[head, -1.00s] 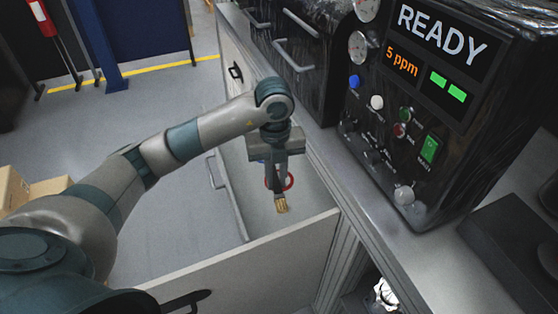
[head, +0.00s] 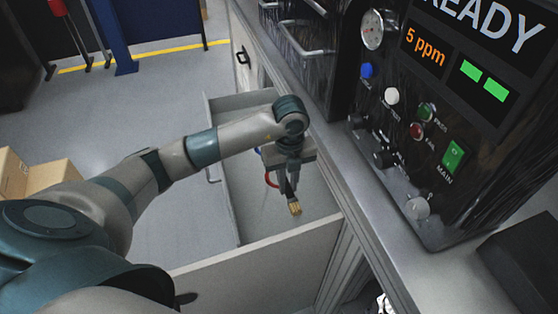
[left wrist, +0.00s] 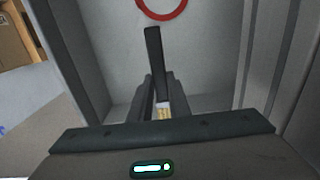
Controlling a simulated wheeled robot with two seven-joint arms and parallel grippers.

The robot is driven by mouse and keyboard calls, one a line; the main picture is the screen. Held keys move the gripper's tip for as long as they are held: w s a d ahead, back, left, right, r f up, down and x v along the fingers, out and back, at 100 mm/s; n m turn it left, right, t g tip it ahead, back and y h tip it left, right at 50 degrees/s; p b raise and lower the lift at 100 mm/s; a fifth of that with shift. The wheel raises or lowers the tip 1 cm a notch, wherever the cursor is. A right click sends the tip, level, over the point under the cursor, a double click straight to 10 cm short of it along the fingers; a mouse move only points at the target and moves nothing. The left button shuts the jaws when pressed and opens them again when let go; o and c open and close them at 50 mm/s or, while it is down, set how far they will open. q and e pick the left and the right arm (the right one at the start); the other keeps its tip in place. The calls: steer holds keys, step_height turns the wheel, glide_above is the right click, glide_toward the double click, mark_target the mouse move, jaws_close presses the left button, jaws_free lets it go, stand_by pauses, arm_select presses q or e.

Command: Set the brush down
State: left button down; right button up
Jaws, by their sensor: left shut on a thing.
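The brush (head: 295,208) hangs in my left gripper (head: 289,188), its pale bristles pointing down over the open drawer (head: 235,202). In the left wrist view my left gripper (left wrist: 160,95) is shut on the brush, whose dark handle (left wrist: 153,55) stands up between the fingers. The bristles also show below it. I cannot tell whether the bristles touch the drawer floor. My right gripper is in neither view.
A red ring (head: 270,179) lies in the drawer left of the gripper; it also shows in the left wrist view (left wrist: 162,10). The drawer walls stand close around. A black control panel (head: 420,120) sits on the counter at right. Cardboard boxes (head: 45,178) stand at left.

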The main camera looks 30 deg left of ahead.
arm_select(q)
step_height(320, 180, down, 6)
steer(key=shift+r+p, duration=0.2)
steer(key=shift+p, duration=0.6)
steer(key=shift+f, duration=0.35)
steer(key=shift+f+p, duration=0.5)
steer(key=shift+f, duration=1.35)
steer(key=shift+f, duration=0.15)
steer(key=c, duration=1.7)
jaws_free()
steer(key=shift+o, duration=0.2)
